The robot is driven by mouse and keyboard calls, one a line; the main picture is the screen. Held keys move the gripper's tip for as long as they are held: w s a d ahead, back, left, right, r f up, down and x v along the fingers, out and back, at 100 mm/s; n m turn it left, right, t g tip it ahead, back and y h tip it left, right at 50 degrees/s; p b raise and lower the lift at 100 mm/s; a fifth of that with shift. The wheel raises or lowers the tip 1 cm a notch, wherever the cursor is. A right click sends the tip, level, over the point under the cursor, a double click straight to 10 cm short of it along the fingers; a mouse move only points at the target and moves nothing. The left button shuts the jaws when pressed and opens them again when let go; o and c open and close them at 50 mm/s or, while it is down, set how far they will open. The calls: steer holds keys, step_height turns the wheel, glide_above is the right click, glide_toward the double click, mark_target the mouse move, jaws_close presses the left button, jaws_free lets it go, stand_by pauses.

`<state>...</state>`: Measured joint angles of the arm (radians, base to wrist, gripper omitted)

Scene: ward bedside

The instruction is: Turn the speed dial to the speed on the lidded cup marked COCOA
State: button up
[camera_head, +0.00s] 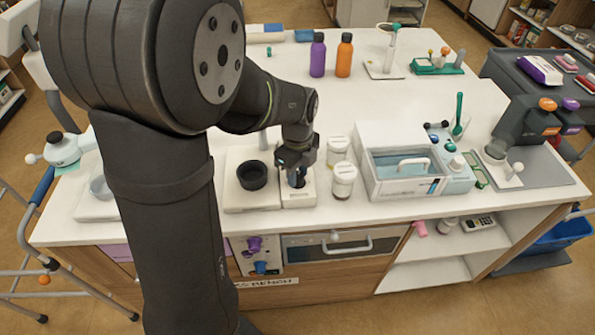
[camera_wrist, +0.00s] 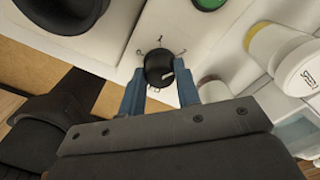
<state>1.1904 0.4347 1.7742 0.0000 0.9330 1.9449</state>
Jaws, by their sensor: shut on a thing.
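The speed dial is a round black knob (camera_wrist: 159,68) with a white pointer line, on a pale panel with small marks around it. In the wrist view the pointer aims to the lower right. My gripper (camera_wrist: 160,88) has its blue fingers on either side of the knob, shut on it. In the head view my gripper (camera_head: 297,178) reaches down onto the front of the white device (camera_head: 301,198), and hides the dial. Two white lidded cups stand just right of it, a front one (camera_head: 343,184) and a back one (camera_head: 337,146). Their writing is too small to read.
A black round cup-like part (camera_head: 252,175) sits on the device left of the dial. A green button (camera_wrist: 209,3) is beyond the dial. A clear-lidded white box (camera_head: 400,165) stands right of the cups. Purple (camera_head: 318,55) and orange (camera_head: 344,56) bottles stand at the back.

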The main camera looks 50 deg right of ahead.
mark_target(298, 175)
stand_by(0.4)
steer(key=o, duration=1)
step_height(298, 175, up, 18)
steer(key=shift+f, duration=0.25)
step_height(298, 175, down, 18)
steer(key=shift+r, duration=0.25)
stand_by(0.4)
